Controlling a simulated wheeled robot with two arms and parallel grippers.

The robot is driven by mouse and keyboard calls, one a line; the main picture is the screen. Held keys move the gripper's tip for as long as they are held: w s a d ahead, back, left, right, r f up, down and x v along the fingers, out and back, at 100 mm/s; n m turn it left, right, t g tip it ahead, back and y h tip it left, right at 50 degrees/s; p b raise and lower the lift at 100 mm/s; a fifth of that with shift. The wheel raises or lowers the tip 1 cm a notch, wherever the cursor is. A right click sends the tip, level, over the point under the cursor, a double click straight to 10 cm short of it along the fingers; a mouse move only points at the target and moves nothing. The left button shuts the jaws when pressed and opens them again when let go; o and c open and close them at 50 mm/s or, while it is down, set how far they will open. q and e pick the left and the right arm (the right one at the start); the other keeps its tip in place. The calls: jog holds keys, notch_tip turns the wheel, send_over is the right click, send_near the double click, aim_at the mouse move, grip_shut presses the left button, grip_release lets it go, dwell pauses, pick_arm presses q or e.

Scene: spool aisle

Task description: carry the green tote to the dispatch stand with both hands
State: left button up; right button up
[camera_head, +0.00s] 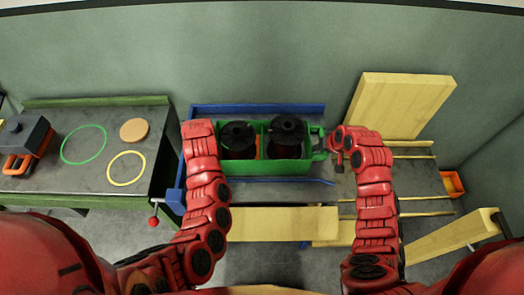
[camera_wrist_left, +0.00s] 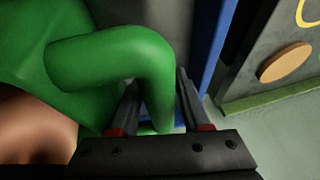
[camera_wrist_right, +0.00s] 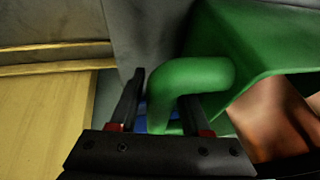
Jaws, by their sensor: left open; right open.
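The green tote (camera_head: 265,168) sits upright at the middle of the head view on a blue-edged stand (camera_head: 262,108), with two dark spools (camera_head: 287,130) inside. My left gripper (camera_wrist_left: 157,108) is open, its fingers either side of the tote's left green handle (camera_wrist_left: 108,55). In the head view my left arm hides that handle. My right gripper (camera_head: 336,150) is open at the tote's other end, with the right handle (camera_wrist_right: 190,75) between its fingers in the right wrist view. I cannot tell which stand is the dispatch stand.
On the left, a green-edged table (camera_head: 95,102) bears a green ring (camera_head: 64,150), a yellow ring (camera_head: 109,174), a round tan disc (camera_head: 134,130) and a dark orange-handled device (camera_head: 25,137). A pale board (camera_head: 405,103) leans at the right. An orange bin (camera_head: 452,184) is far right.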

pick_arm(q)
jog(key=shift+c, duration=0.2)
pick_arm(e)
jog(key=shift+c, duration=0.2)
pick_arm(q)
grip_shut()
pick_arm(e)
grip_shut()
pick_arm(q)
jog(key=shift+r, duration=0.1)
dwell(0.7)
